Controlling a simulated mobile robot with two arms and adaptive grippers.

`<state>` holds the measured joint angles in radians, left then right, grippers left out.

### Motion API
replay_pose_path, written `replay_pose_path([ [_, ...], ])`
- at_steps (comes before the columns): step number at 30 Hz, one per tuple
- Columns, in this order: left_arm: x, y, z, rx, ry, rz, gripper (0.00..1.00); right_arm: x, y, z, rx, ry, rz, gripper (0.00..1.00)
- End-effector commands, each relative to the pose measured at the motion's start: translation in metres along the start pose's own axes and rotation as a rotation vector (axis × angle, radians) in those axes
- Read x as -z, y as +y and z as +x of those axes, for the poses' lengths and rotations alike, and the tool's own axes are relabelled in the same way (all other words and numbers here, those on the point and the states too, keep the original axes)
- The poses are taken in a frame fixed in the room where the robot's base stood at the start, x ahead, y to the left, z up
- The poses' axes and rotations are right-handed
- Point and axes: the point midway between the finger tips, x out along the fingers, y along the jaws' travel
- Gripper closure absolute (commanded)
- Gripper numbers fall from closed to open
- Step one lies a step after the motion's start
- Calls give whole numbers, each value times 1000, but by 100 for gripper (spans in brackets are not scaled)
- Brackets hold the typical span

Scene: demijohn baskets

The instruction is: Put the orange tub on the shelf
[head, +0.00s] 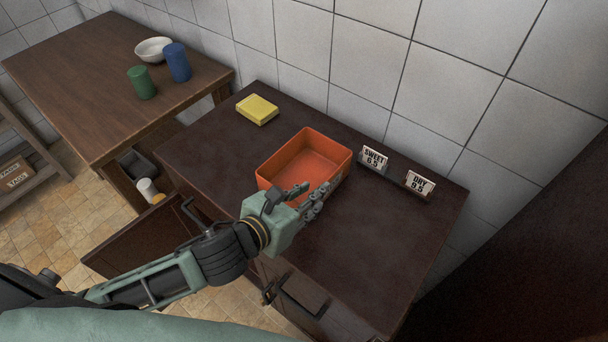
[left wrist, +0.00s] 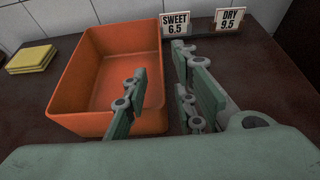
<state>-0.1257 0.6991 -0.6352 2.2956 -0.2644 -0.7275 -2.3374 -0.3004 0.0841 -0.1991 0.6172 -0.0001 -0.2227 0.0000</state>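The orange tub (head: 305,160) is an empty, open-topped rectangular box standing upright on the dark cabinet top (head: 370,240). It also shows in the left wrist view (left wrist: 85,95). My left gripper (head: 300,193) is at the tub's near right corner. In the left wrist view its fingers (left wrist: 160,95) are apart, with the tub's right wall showing between them. One finger overlaps the tub, the other is outside it; I cannot tell whether they touch. A wooden shelf rack (head: 30,175) stands at the far left edge. My right gripper is not in view.
A yellow sponge-like block (head: 257,109) and cards reading SWEET 6.5 (head: 374,160) and DRY 9.5 (head: 418,184) flank the tub. A brown table (head: 90,85) holds a green cup (head: 141,83), blue cup (head: 177,62) and white bowl (head: 153,49). A cabinet door (head: 140,240) hangs open.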

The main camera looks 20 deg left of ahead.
Motion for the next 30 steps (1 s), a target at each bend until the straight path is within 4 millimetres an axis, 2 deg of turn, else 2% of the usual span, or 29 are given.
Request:
replay_pose_path([
  [11, 0, -2, 33, 1, -3, 13, 75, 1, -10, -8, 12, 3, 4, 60],
  [21, 3, -3, 74, 1, -3, 14, 75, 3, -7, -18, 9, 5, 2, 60],
  [30, 5, -2, 77, 2, -2, 15, 75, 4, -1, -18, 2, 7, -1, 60],
])
